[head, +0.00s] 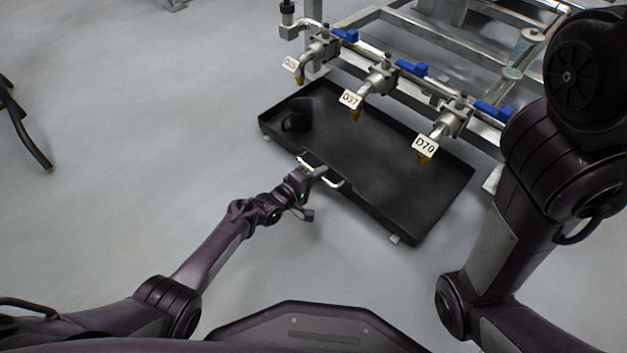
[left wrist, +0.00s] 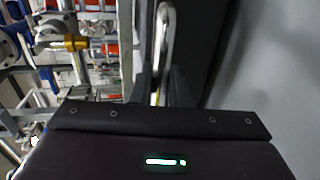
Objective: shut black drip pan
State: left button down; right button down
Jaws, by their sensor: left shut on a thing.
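The black drip pan (head: 400,208) is a wide shallow tray, pulled out from under the row of taps on the metal skid. A pale bar handle (head: 335,183) is on its front edge. My left gripper (head: 318,172) is shut on this handle. In the left wrist view the handle (left wrist: 165,35) runs up from between the fingers, with the dark pan wall (left wrist: 190,40) beside it. A black mug (head: 297,116) stands in the pan's far left corner. My right arm is at the right of the head view; its gripper is out of view.
Taps with blue levers and tags D37 (head: 350,99) and D70 (head: 425,146), plus another tag (head: 291,64), hang over the pan. The skid frame (head: 400,20) stands behind. The grey floor in front and left is clear.

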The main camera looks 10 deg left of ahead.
pick_arm(q)
jog(key=shift+w+d, duration=0.15)
jog(key=shift+d, duration=0.05)
jog(key=shift+w+r, duration=0.1)
jog(key=c, duration=1.5)
grip_release()
jog(key=shift+w+d, duration=0.1)
jog(key=shift+d, duration=0.1)
jog(key=shift+a, duration=0.1)
